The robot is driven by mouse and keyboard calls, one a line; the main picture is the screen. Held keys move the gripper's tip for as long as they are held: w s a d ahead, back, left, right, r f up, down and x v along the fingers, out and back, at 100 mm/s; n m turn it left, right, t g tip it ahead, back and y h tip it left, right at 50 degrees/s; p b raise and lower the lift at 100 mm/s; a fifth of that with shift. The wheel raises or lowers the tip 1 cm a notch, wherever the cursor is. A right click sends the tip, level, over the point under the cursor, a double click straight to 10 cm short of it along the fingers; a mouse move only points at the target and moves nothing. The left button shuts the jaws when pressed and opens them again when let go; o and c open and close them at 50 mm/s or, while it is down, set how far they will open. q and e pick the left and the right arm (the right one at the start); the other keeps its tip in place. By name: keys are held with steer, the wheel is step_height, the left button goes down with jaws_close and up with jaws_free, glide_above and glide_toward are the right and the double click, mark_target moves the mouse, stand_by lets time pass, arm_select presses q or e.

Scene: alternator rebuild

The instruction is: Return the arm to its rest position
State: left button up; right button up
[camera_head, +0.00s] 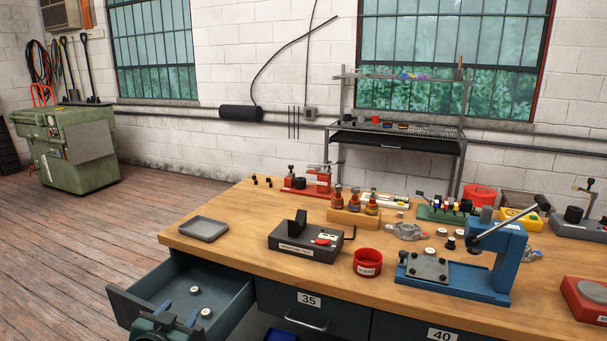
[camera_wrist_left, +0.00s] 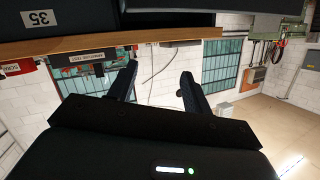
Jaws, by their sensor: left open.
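My left gripper (camera_head: 178,313) shows at the bottom left of the head view, at the front of the open drawer (camera_head: 235,299). In the left wrist view its two dark fingers (camera_wrist_left: 158,78) stand wide apart with nothing between them. Two small ring-shaped parts, one (camera_head: 195,290) farther back and one (camera_head: 206,313) nearer, lie in the drawer close to the gripper. My right gripper is in neither view.
The wooden bench (camera_head: 250,210) carries a grey tray (camera_head: 203,229), a black fixture (camera_head: 305,241), a red bin (camera_head: 367,262) and a blue press (camera_head: 490,265). The closed drawer labelled 35 (camera_head: 285,305) is right of the open one. The floor (camera_head: 60,255) at left is clear.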

arm_select(q)
steer(key=s+d+f+g+h, duration=0.1)
steer(key=s+d+f, duration=0.3)
steer(key=s, duration=0.6)
steer(key=s+d+f+g+h, duration=0.1)
steer(key=s+d+f, duration=0.3)
steer(key=s, duration=0.6)
steer(key=s+d+f+g+h, duration=0.1)
steer(key=s+d+f, duration=0.3)
steer(key=s, duration=0.6)
steer(key=shift+d+n+g, duration=0.4)
steer(key=shift+d+g, duration=0.25)
steer(key=shift+g, duration=0.05)
steer(key=shift+f, duration=0.1)
